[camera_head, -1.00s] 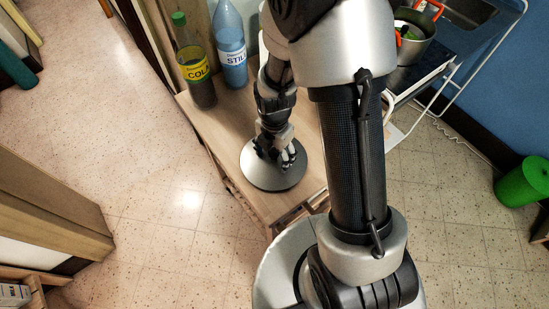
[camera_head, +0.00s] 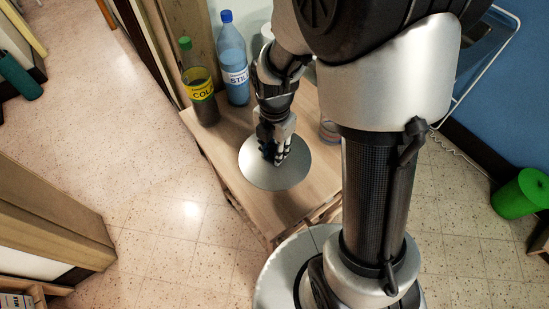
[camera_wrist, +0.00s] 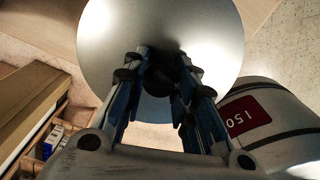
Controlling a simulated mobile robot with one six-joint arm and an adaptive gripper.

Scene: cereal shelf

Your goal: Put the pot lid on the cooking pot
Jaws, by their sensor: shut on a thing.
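The pot lid (camera_head: 262,178) is a round silver disc. In the head view it is at the wooden table top, and I cannot tell whether it rests on it or hangs just above. My gripper (camera_head: 274,157) is over the lid's centre, pointing down. In the wrist view the lid (camera_wrist: 215,38) fills the upper middle, and my gripper's fingers (camera_wrist: 160,80) are closed around its dark knob (camera_wrist: 159,77). The cooking pot is not visible now; my arm covers the area at the upper right.
A green cylinder (camera_head: 521,194) lies at the right, and tiled floor (camera_head: 130,150) is open at left.

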